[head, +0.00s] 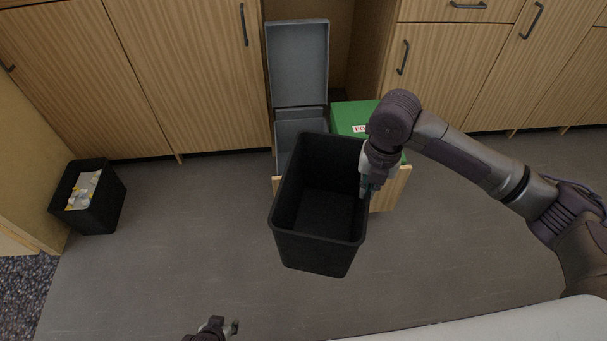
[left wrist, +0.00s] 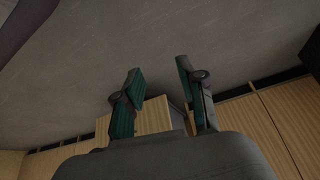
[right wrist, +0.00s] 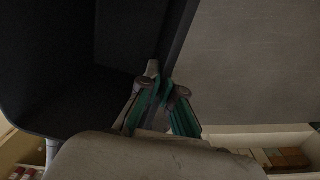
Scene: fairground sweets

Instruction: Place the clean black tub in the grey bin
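The black tub (head: 320,215) is empty and held in the air in front of the open drawer in the head view. My right gripper (head: 366,184) is shut on its right rim; the right wrist view shows the fingers (right wrist: 160,88) pinching the tub wall (right wrist: 180,35). The grey bin (head: 300,125) stands in the pulled-out drawer, partly hidden behind the tub, with its grey lid (head: 298,62) raised. My left gripper (head: 226,326) is low at the bottom edge of the head view; its fingers (left wrist: 160,88) are apart and empty in the left wrist view.
A green-lidded bin (head: 352,116) with a label stands right of the grey bin in the same drawer. Another black tub (head: 112,205) with rubbish inside stands on the floor at the left, by the cabinets. The floor (head: 190,240) between is clear.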

